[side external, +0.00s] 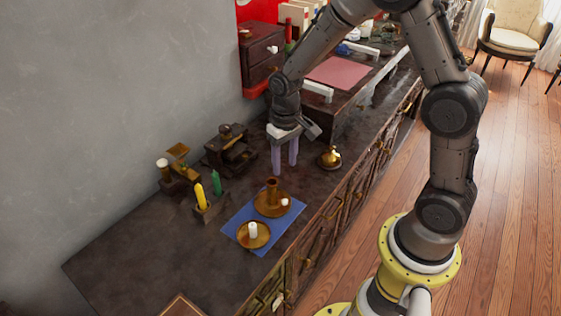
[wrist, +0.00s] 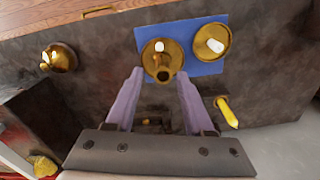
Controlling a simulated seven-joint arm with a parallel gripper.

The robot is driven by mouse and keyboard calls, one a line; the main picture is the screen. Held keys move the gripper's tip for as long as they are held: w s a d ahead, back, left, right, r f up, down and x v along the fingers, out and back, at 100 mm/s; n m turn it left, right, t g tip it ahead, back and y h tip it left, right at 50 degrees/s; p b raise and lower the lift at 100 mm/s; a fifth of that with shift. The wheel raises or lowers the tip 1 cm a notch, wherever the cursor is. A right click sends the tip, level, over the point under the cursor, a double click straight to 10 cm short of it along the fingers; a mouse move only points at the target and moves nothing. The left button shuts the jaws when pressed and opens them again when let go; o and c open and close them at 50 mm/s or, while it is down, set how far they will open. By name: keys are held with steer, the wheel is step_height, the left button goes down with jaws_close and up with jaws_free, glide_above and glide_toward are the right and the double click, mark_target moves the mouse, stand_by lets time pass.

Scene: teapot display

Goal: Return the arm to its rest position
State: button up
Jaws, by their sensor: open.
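My gripper (side external: 284,170) points down over the dark counter, with its two lilac fingers apart and nothing between them. In the wrist view the fingers (wrist: 158,84) stand apart, and a brass piece with a dark round opening (wrist: 160,66) shows beyond and between their tips. In the side view this upright brass piece (side external: 272,186) stands on a brass dish (side external: 262,208) on the blue mat (side external: 285,228). My gripper is behind that dish, apart from it. A small domed brass pot (side external: 329,158) sits to the right of my gripper; it also shows in the wrist view (wrist: 58,57).
A second brass dish (side external: 243,238) with a white piece lies on the mat. A yellow candle (side external: 201,197), a green candle (side external: 217,182) and dark wooden devices (side external: 230,150) stand to the left. A raised dark cabinet (side external: 335,115) lies behind my gripper.

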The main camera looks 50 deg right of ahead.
steer(key=s+a+r+t, duration=0.1)
steer(key=s+r+t, duration=0.15)
steer(key=r, duration=0.65)
steer(key=s+a+r+t, duration=0.1)
steer(key=s+r+t, duration=0.15)
steer(key=r, duration=0.55)
steer(key=s+r+n, duration=0.1)
steer(key=s+n, duration=0.1)
steer(key=s, duration=1.3)
steer(key=shift+a+r+n+t, duration=0.15)
steer(key=shift+r+n+t, duration=0.15)
steer(key=shift+r+n, duration=0.1)
